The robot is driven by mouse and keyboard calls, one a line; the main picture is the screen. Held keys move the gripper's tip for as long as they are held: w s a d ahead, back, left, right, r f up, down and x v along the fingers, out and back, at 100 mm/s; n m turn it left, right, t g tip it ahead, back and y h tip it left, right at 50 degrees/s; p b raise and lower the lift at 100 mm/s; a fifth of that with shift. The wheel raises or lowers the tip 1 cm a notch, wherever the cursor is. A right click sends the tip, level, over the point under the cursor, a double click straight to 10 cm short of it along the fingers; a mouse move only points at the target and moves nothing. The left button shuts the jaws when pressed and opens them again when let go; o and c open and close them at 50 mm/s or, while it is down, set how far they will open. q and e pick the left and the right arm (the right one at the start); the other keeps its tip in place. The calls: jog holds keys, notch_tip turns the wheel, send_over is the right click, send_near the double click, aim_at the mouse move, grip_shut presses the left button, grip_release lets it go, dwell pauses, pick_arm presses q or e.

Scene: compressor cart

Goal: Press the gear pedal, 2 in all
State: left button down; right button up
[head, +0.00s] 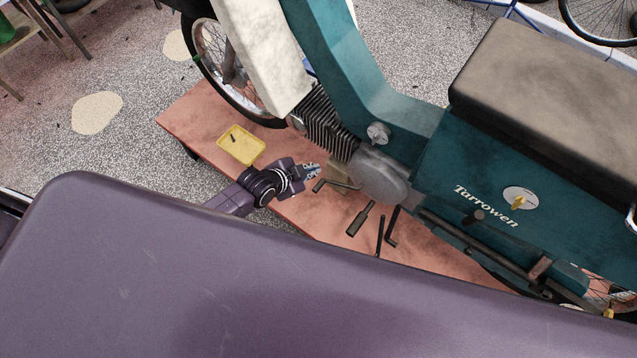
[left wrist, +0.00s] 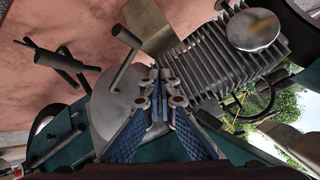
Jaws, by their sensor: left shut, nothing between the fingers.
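The teal moped's rounded grey engine cover (head: 382,178) sits below the finned cylinder. A thin bent lever with a peg at its end, apparently the gear pedal (head: 340,185), sticks out from the cover toward the front wheel. In the left wrist view the pedal (left wrist: 127,58) stands just left of the fingertips. My left gripper (head: 314,170) is shut and empty, close to the pedal's peg end. In the left wrist view its tips (left wrist: 160,88) point toward the engine cover (left wrist: 112,105). I cannot tell whether they touch the pedal. My right gripper is not in view.
The moped stands on a low reddish platform (head: 205,100). A yellow tray (head: 241,145) with a small dark item lies left of my left gripper. A dark foot peg (head: 360,219) and other dark levers (head: 392,228) stick out right of the pedal. Cylinder fins (head: 325,122) are close above.

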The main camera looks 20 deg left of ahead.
pick_arm(q)
jog(key=r+n, duration=0.1)
jog(key=n, duration=0.5)
jog(key=r+n, duration=0.1)
jog(key=n, duration=0.5)
jog(key=r+n, duration=0.1)
jog(key=n, duration=0.6)
jog(key=shift+w+a+r+y, duration=0.1)
jog(key=shift+a+r+y, duration=0.3)
jog(key=shift+f, duration=0.15)
jog(key=f+b, duration=0.2)
jog(key=d+f+b, duration=0.1)
jog(key=f+b, duration=0.4)
jog(key=f, duration=0.1)
jog(key=shift+s+d+f, duration=0.15)
jog(key=shift+s+d, duration=0.1)
jog(key=shift+f, duration=0.15)
jog(key=shift+d+f, duration=0.1)
jog(key=shift+f, duration=0.2)
